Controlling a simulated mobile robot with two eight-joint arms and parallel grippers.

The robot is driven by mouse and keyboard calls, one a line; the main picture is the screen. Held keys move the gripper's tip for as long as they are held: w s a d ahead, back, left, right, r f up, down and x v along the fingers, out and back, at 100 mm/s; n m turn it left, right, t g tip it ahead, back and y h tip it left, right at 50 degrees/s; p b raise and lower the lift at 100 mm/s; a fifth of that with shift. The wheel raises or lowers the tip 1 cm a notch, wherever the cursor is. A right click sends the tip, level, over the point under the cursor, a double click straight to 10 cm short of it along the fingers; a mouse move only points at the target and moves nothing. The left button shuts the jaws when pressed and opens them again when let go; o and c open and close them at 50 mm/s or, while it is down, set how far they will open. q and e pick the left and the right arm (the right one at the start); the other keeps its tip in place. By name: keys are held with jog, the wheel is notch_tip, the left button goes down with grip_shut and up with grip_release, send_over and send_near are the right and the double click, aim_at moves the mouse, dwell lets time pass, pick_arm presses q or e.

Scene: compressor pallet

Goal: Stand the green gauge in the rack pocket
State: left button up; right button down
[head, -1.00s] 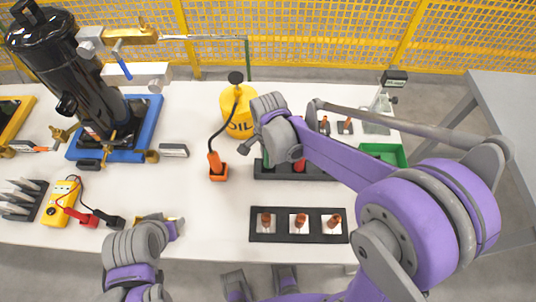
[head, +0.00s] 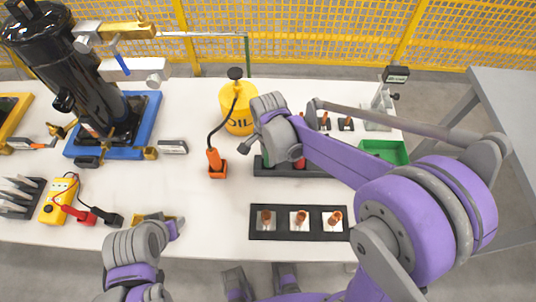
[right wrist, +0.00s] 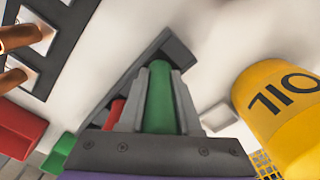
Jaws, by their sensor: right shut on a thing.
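My right gripper (right wrist: 160,72) is shut on the green gauge (right wrist: 160,110), an upright-looking green cylinder between its two grey fingers. In the head view the gripper is over the left end of the black rack (head: 325,172), and my own wrist mostly covers the gauge. The rack also shows behind the fingers in the right wrist view (right wrist: 172,50). A red gauge (head: 299,164) stands in the rack just right of the gripper. I cannot tell how deep the green gauge sits in its pocket. My left gripper (head: 168,225) is low at the front left; its fingers are mostly hidden.
A yellow oil can (head: 236,120) stands close behind my right gripper, with an orange-tipped hose beside it. A black tray (head: 299,234) with copper pieces lies in front of the rack. A green bin (head: 386,152) is to the right.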

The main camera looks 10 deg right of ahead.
jog(key=shift+f, duration=0.2)
jog(key=c, duration=0.5)
grip_release()
notch_tip(320, 180, up, 11)
jog(key=shift+f+p, duration=0.1)
jog(key=shift+p, duration=0.45)
